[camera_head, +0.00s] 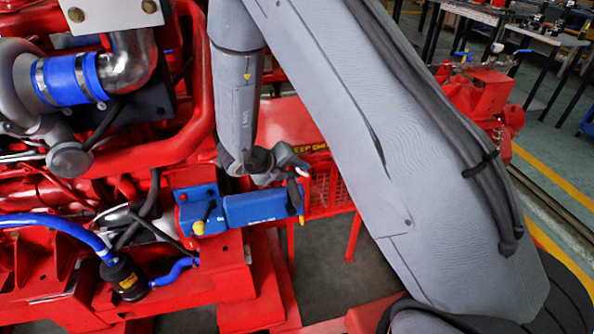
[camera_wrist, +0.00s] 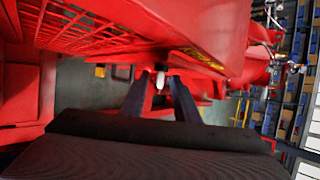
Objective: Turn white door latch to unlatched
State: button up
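A small white latch (camera_wrist: 160,80) shows in the wrist view, hanging below the edge of a red panel. It lies between the two tips of my gripper (camera_wrist: 159,82), with a gap visible on each side. My gripper is open around it, not visibly touching. In the head view my gripper (camera_head: 294,171) is beside the red mesh guard, just above the blue box's right end. A small white bit (camera_head: 302,171) shows at its fingertips, mostly hidden; I cannot tell its turn angle there.
A red panel with mesh (camera_wrist: 95,30) fills the upper wrist view close to my gripper. In the head view a blue box (camera_head: 255,207) lies just below my gripper. The red engine (camera_head: 180,150) stands to the left. Open floor (camera_head: 325,270) shows below the guard.

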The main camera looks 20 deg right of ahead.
jog(key=v, duration=0.7)
jog(key=shift+s+a+r, duration=0.15)
jog(key=shift+a+r, duration=0.1)
jog(key=shift+r, duration=0.05)
